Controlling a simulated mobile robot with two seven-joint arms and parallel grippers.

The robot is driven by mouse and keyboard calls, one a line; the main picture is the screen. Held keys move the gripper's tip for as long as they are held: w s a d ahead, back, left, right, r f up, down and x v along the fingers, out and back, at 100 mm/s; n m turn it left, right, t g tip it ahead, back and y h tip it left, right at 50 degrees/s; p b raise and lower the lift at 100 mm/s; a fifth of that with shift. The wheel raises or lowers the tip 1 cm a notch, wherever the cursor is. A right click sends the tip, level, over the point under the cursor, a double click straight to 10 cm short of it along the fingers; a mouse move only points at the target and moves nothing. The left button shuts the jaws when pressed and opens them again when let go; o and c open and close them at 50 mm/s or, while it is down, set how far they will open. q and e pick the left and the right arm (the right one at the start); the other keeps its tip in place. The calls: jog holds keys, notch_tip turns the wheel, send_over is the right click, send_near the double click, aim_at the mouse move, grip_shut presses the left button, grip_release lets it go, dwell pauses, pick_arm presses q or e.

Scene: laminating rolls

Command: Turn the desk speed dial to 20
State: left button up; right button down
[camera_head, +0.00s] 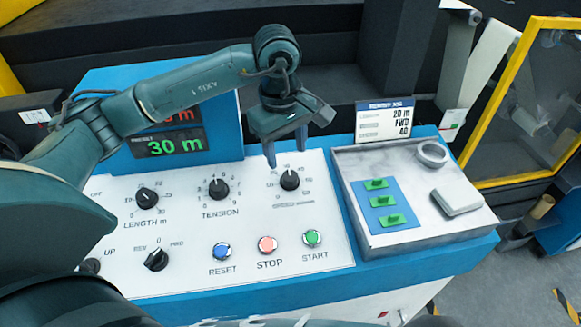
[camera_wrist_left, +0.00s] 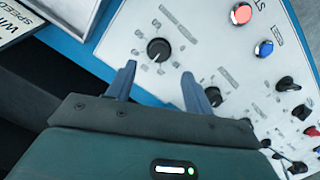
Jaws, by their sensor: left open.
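The speed dial (camera_head: 289,180) is a black round knob at the top right of the white desk panel (camera_head: 190,265). Its scale is too small to read surely, and part of its top is close behind the fingers. My left gripper (camera_head: 286,152) is open and empty, with its fingers pointing down just above and behind the dial. In the left wrist view the dial (camera_wrist_left: 158,50) sits just beyond the gap between the two open fingertips (camera_wrist_left: 158,74), apart from them. My right gripper is not in view.
Tension knob (camera_head: 218,188), length knob (camera_head: 147,199) and a REV/FWD switch (camera_head: 156,259) lie left. Reset (camera_head: 222,252), stop (camera_head: 267,245) and start (camera_head: 312,238) buttons sit in front. A grey tray (camera_head: 372,240) stands right; a card (camera_head: 385,120) reads 20 m, FWD, 40. The display (camera_head: 168,147) shows 30 m.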

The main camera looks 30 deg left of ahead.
aim_at(289, 175)
pick_arm(q)
jog(key=f, duration=0.3)
jog(key=f+p, duration=0.1)
jog(key=f, duration=0.2)
jog(key=shift+w+d, duration=0.1)
jog(key=shift+w, duration=0.1)
jog(key=shift+w+f, duration=0.1)
jog(key=shift+f, duration=0.4)
jog(key=shift+c, duration=0.5)
jog(key=c, duration=0.7)
jog(key=shift+o, duration=0.2)
jog(key=shift+b, duration=0.35)
